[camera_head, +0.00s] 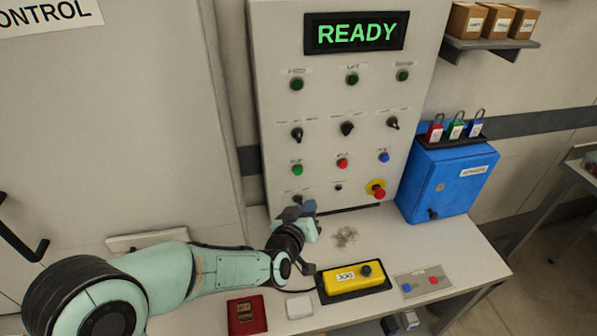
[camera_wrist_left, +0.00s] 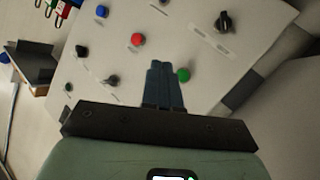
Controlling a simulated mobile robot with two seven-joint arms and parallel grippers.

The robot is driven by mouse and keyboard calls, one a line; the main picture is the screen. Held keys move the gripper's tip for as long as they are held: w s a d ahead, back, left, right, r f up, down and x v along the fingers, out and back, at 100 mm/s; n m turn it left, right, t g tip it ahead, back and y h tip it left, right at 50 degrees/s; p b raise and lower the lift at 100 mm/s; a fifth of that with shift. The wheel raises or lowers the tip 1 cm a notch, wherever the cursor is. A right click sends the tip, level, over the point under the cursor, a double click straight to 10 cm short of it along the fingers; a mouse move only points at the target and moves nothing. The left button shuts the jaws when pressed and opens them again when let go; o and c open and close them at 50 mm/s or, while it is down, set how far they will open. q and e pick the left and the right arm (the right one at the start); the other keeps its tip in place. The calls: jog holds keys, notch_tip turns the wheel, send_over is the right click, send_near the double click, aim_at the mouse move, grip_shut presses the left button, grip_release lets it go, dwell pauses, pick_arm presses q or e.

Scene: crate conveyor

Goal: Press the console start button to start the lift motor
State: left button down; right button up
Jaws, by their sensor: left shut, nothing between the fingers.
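The console panel (camera_head: 318,130) stands upright at the back of the bench, with a display (camera_head: 356,33) reading READY in green. A green button (camera_head: 297,170) sits at the left of a row with a red button (camera_head: 342,163) and a blue button (camera_head: 384,157). Their small labels are too blurred to read. My left gripper (camera_head: 298,208) is shut and empty, low in front of the panel and below the green button. In the left wrist view the closed fingertips (camera_wrist_left: 164,66) point at the panel, just beside the green button (camera_wrist_left: 183,75); contact cannot be told.
A red emergency knob (camera_head: 379,193) sits at the panel's lower right. A blue cabinet (camera_head: 447,182) with several padlocks on top stands to the right. A yellow control box (camera_head: 354,279), a red wallet-like item (camera_head: 246,315) and a small switch plate (camera_head: 422,284) lie on the bench.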

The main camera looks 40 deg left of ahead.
aim_at(298, 171)
pick_arm(q)
jog(key=w+a, duration=0.5)
jog(key=a, duration=0.2)
jog(key=shift+w, duration=0.3)
jog(key=shift+w, duration=0.1)
dwell(1.9)
jog(key=shift+w+a+b, duration=0.15)
jog(key=shift+a+b, duration=0.15)
jog(key=shift+b, duration=0.05)
jog(key=shift+w+a, duration=0.3)
jog(key=shift+a, duration=0.05)
dwell(0.6)
dwell(0.4)
jog(key=shift+s+d+b, duration=0.55)
jog(key=shift+d, duration=0.1)
